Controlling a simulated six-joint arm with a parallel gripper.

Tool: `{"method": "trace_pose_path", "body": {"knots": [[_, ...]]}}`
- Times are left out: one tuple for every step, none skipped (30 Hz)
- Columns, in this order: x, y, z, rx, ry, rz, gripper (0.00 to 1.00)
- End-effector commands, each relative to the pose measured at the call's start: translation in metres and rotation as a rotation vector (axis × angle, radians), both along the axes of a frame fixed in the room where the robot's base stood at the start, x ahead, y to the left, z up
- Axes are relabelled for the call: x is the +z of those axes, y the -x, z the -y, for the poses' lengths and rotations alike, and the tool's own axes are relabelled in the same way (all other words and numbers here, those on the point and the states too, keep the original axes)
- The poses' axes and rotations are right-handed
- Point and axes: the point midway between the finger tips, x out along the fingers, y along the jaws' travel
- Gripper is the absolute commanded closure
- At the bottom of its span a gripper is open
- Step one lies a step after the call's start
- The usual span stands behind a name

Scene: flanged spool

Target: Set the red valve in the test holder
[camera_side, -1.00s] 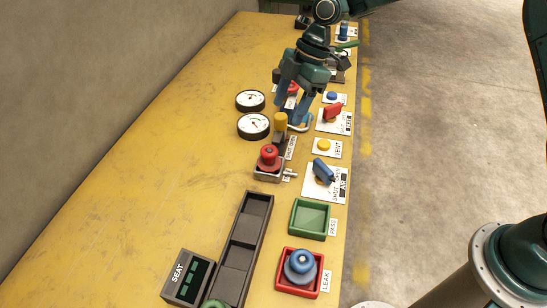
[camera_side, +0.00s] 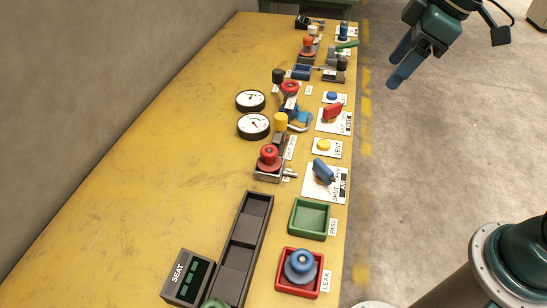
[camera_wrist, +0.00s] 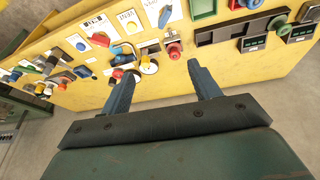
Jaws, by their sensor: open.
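A red valve (camera_side: 269,155) stands upright in a small grey holder (camera_side: 266,174) on the yellow bench; a pale pin sticks out at the holder's right. The red valve also shows in the wrist view (camera_wrist: 174,51). I cannot tell how deep it sits. Another red-topped part (camera_side: 290,88) stands farther back, behind the gauges' line. My gripper (camera_side: 392,71) is open and empty, off the bench's right side and over the floor. In the wrist view its two fingers (camera_wrist: 161,72) are spread with nothing between them.
The green PASS tray (camera_side: 292,232) is empty. The red LEAK tray (camera_side: 280,284) holds a blue spool-shaped valve (camera_side: 301,266). A dark rack (camera_side: 265,197) and SEAT box (camera_side: 186,275) are at front. Gauges (camera_side: 253,126), switches and several fittings line the bench; its left side is clear.

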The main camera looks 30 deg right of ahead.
Motion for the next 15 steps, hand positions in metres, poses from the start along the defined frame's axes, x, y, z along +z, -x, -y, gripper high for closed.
{"method": "trace_pose_path", "body": {"knots": [[0.004,0.012,0.005,-0.045,-0.003,0.010,0.38],[0.005,0.019,0.008,-0.072,-0.005,0.014,0.38],[0.007,0.028,0.012,-0.110,-0.009,0.020,0.38],[0.008,0.035,0.015,-0.139,-0.011,0.024,0.38],[0.009,0.041,0.018,-0.165,-0.014,0.027,0.38],[0.010,0.050,0.022,-0.204,-0.019,0.033,0.38],[0.010,0.057,0.025,-0.232,-0.021,0.037,0.38],[0.010,0.063,0.027,-0.260,-0.026,0.042,0.38],[0.010,0.072,0.031,-0.299,-0.031,0.047,0.38],[0.009,0.079,0.034,-0.325,-0.035,0.051,0.38],[0.009,0.086,0.036,-0.355,-0.039,0.056,0.38],[0.008,0.094,0.040,-0.392,-0.046,0.062,0.38],[0.007,0.101,0.043,-0.419,-0.050,0.067,0.38],[0.005,0.107,0.045,-0.446,-0.055,0.070,0.38],[0.004,0.115,0.048,-0.482,-0.061,0.076,0.38]]}}
